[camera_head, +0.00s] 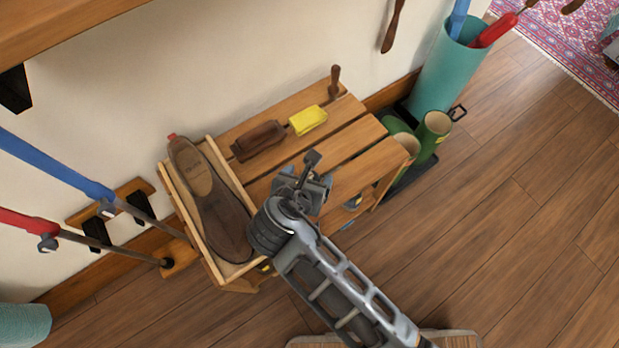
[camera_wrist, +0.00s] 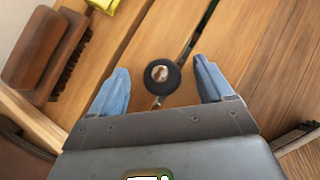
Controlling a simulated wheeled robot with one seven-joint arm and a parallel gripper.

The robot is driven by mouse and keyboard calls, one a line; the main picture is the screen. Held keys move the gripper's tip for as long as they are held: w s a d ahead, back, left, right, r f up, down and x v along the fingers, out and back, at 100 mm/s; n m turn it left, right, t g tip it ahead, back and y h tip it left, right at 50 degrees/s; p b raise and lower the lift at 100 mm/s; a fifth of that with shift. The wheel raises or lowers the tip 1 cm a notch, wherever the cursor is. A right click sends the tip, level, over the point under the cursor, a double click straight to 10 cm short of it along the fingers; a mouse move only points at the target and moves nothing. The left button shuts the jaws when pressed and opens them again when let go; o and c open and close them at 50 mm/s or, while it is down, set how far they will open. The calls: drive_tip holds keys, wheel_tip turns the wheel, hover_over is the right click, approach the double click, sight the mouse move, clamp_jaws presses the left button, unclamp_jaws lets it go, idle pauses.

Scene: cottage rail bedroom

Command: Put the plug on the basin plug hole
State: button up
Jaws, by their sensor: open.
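No basin or plug hole shows in either view. In the wrist view, a small black round piece with a shiny metal centre (camera_wrist: 161,76) and a short thin stem lies between my fingertips, over the slatted wooden bench. It may be the plug, but I cannot tell for sure. A dark piece with a stem (camera_head: 312,159) shows at my gripper in the head view, likely the same thing. My gripper (camera_head: 306,188) is open above the bench. In the wrist view its two blue-grey fingers (camera_wrist: 160,86) stand apart on either side of the round piece, with gaps visible.
The wooden bench (camera_head: 349,178) carries a brown brush (camera_head: 258,141), a yellow block (camera_head: 308,120) and an upright peg (camera_head: 334,82). A tray at its left holds a brown shoe (camera_head: 222,220). Green boots (camera_head: 433,132) and a teal bin (camera_head: 443,75) stand right.

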drive_tip(key=shift+w, duration=0.15)
drive_tip(key=shift+c, duration=0.2)
drive_tip(key=c, duration=1.2)
